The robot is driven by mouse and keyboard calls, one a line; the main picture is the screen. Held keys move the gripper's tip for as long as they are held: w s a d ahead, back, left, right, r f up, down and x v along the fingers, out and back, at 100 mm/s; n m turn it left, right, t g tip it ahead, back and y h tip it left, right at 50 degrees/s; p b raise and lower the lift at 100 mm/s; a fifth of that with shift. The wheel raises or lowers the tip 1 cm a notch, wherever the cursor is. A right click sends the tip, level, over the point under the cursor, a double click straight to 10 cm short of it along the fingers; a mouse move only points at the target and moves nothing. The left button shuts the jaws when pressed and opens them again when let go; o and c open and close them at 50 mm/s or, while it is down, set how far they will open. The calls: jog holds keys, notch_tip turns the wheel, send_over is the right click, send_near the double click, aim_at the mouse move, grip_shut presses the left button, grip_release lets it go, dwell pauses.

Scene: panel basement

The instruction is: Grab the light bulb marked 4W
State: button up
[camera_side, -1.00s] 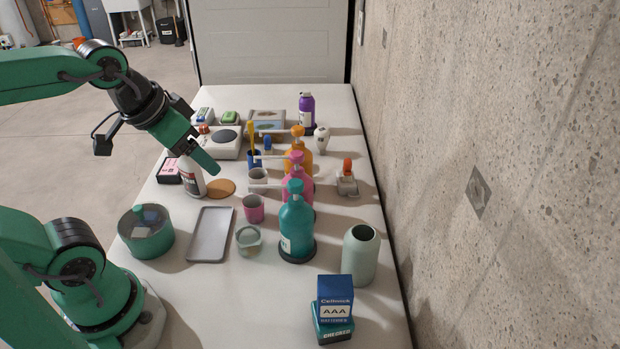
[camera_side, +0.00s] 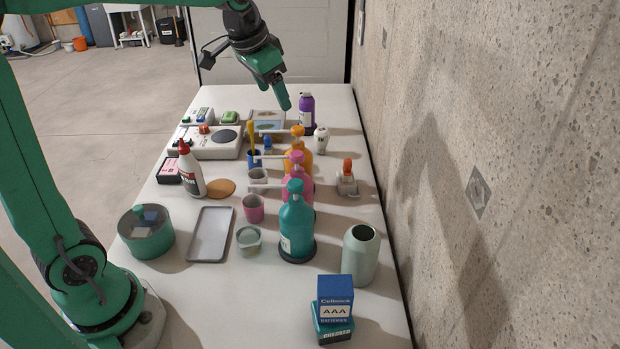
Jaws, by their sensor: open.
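A white bulb-shaped object (camera_side: 321,139) stands on the table just right of the orange pump bottle, toward the back. It looks like the light bulb, but no 4W marking can be read at this size. My gripper (camera_side: 284,103) is raised above the back of the table, pointing down. In the picture it is to the left of and higher than the bulb, apart from it. My gripper is open and holds nothing visible. The gap between its fingers is hard to see from this side.
A purple bottle (camera_side: 306,112) stands just behind the bulb. Orange (camera_side: 299,155), pink (camera_side: 297,187) and teal (camera_side: 296,227) pump bottles form a row toward the front. A concrete wall (camera_side: 480,130) runs along the right. A grey tray (camera_side: 210,234) lies front left.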

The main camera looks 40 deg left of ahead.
jog(key=w+a+f+m+g, duration=0.1)
jog(key=w+a+f, duration=0.1)
jog(key=w+f, duration=0.35)
jog(key=w+a+f+m, duration=0.1)
jog(key=w+a+f, duration=0.1)
jog(key=w, duration=0.7)
jog(key=m, duration=0.1)
send_near(320, 131)
jog(key=shift+g, duration=0.4)
jog(key=x, duration=0.5)
jog(key=shift+w+d+f, duration=0.1)
jog(key=shift+w, duration=0.15)
jog(key=shift+w+f, duration=0.2)
jog(key=shift+f, duration=0.25)
jog(key=shift+x, duration=1.35)
jog(key=shift+a+x, duration=0.1)
jog(key=shift+x, duration=1.2)
jog(key=shift+a+x, duration=0.15)
jog(key=shift+x, duration=1.1)
jog(key=c, duration=1.1)
